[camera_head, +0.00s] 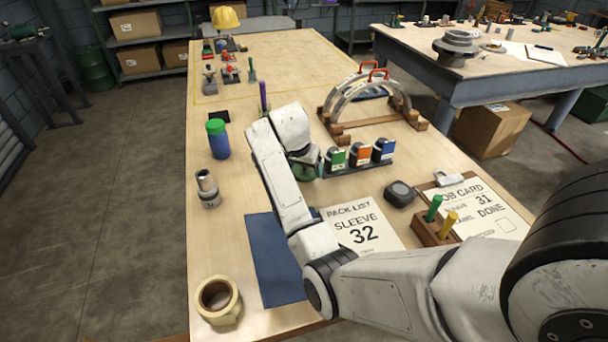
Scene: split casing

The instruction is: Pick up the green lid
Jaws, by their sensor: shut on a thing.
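My gripper (303,155) is at the end of my white arm, near the middle of the table. It is mostly hidden behind the arm, and its fingertips are hard to make out. A dark green rounded thing (306,172) shows right at the gripper, which looks shut on it; this appears to be the green lid. Its lower edge is close to the tabletop, and I cannot tell whether it touches. A bright green cap (216,126) sits on a blue bottle (219,146) to the left, apart from the gripper.
A rack of green, orange and blue labelled containers (360,154) stands just right of the gripper. Behind it is an arched casing (368,95) on a wooden cradle. A grey cylinder (207,189), tape roll (218,301) and blue mat (270,262) lie nearer. The table's far middle is clear.

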